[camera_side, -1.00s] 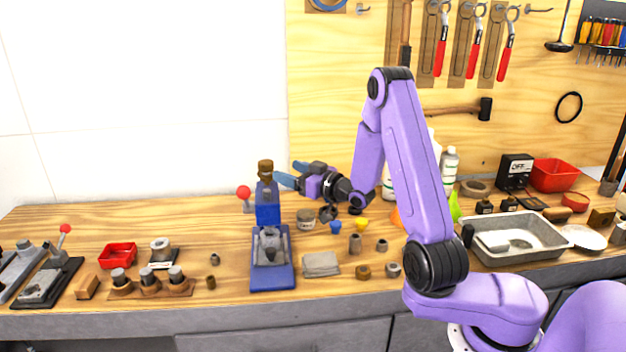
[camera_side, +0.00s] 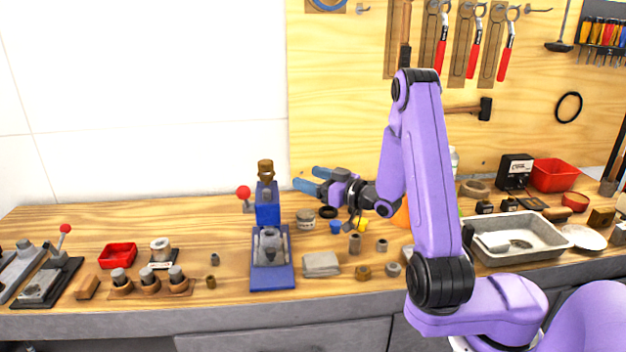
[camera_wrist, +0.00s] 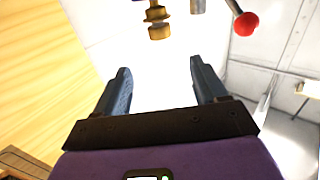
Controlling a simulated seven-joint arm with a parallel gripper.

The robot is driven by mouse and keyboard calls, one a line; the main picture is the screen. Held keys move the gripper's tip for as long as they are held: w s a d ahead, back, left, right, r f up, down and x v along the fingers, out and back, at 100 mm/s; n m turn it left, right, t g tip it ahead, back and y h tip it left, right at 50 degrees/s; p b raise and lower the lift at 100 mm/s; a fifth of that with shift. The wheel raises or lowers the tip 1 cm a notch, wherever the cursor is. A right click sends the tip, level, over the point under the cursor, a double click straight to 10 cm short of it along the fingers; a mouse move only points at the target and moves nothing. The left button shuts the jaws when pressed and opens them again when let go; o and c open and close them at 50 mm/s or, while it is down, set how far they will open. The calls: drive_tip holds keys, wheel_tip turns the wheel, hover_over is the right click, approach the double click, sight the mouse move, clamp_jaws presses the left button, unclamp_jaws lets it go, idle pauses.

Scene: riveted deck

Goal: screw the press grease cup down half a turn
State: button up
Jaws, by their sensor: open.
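The blue press (camera_side: 267,214) stands upright on the bench, left of the middle in the side view. The brass grease cup (camera_side: 265,167) sits on top of the press. In the wrist view the brass cup (camera_wrist: 157,22) shows at the top edge, beyond my fingertips. My gripper (camera_side: 306,179) is open and empty, to the right of the press and slightly below the cup's height, with its blue fingers pointing left. In the wrist view my gripper (camera_wrist: 158,80) shows both fingers spread with nothing between them. The fingers are apart from the cup.
The press's red lever knob (camera_side: 243,192) sticks out on its left; the knob (camera_wrist: 246,23) also shows in the wrist view. Small jars, bushings and a folded grey cloth (camera_side: 321,264) lie right of the press. A metal tray (camera_side: 480,256) stands further right.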

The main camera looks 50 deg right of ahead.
drive_tip(key=n+g+y, duration=0.6)
drive_tip(key=n+y, duration=0.3)
drive_tip(key=y, duration=0.4)
approach(259, 167)
drive_tip(key=x, duration=0.6)
drive_tip(key=w+x, duration=0.1)
drive_tip(key=x, duration=0.3)
drive_tip(key=shift+d+f, duration=0.3)
drive_tip(key=shift+d, duration=0.1)
drive_tip(key=c, duration=1)
drive_tip(key=shift+o, duration=0.2)
drive_tip(key=shift+m+t+h, duration=0.3)
drive_tip(key=shift+t+h, duration=0.2)
